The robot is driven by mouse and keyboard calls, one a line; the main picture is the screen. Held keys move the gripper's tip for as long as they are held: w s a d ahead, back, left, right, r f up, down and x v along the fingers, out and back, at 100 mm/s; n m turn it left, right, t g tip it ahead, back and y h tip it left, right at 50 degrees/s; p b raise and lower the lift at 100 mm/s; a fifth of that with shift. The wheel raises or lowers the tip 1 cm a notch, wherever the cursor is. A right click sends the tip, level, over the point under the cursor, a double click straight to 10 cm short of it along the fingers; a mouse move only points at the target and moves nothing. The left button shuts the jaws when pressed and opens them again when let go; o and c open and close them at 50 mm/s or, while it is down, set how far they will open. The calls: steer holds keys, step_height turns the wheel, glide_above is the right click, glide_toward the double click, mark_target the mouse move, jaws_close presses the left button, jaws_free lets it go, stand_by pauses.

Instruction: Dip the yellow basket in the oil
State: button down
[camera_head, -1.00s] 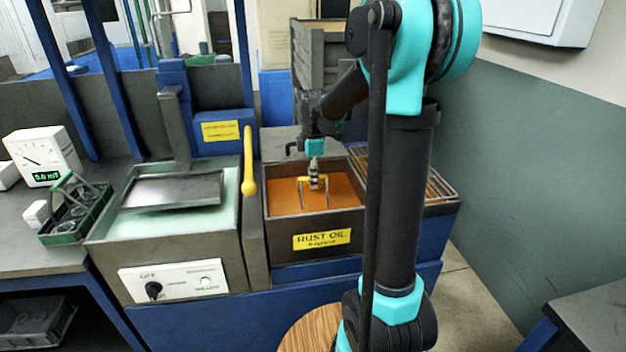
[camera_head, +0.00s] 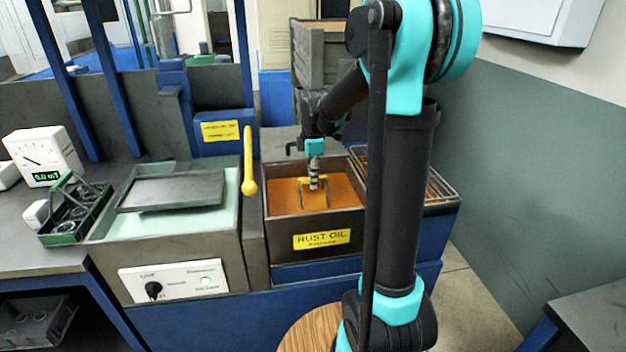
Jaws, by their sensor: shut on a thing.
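The rust oil tank (camera_head: 290,222) stands in the middle, with a yellow label on its front and orange-brown oil (camera_head: 342,192) inside. My gripper (camera_head: 314,184) reaches down over the oil and is shut on the yellow basket's handle (camera_head: 302,182). Of the yellow basket, only the handle and thin uprights show above the oil surface. Its body is hidden, apparently below the oil. The basket sits near the tank's middle, apart from the walls as far as I can see.
Left of the oil tank is a washer tank (camera_head: 215,228) with a grey tray (camera_head: 172,192) and a yellow lever (camera_head: 249,175). A green basket with rings (camera_head: 75,212) and a meter (camera_head: 42,157) stand further left. A slatted rack (camera_head: 437,190) adjoins on the right.

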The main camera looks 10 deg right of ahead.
steer(key=shift+r, duration=0.15)
step_height(320, 180, up, 17)
stand_by(3.0)
stand_by(1.8)
